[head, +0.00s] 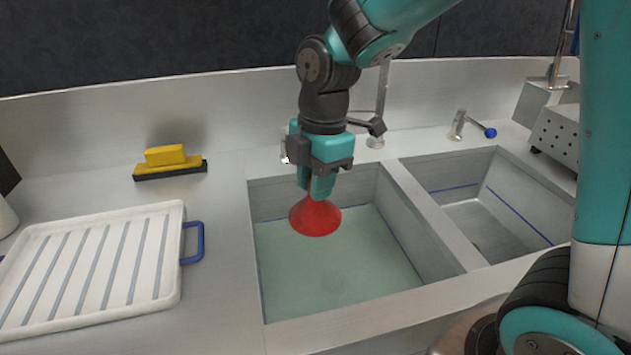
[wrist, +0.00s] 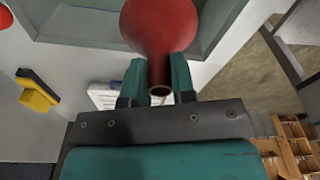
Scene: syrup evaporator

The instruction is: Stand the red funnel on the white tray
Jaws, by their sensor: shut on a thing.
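The red funnel (head: 315,217) is in my gripper (head: 322,188), its wide mouth facing down and its stem up between the fingers. It hangs over the left sink basin, which looks filled with water. In the wrist view the funnel (wrist: 160,25) sits between the two teal fingers of my gripper (wrist: 159,88), with the open stem end showing. The white tray (head: 95,262) lies on the counter at the left, ribbed with grey strips and with a blue handle (head: 193,243) on its right side. The tray's top is empty.
A yellow-and-black brush (head: 168,162) lies on the counter behind the tray. The left basin (head: 335,275) and the right basin (head: 480,220) stand side by side. A tap with a blue end (head: 489,132) is behind the right basin. Bare counter lies between tray and sink.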

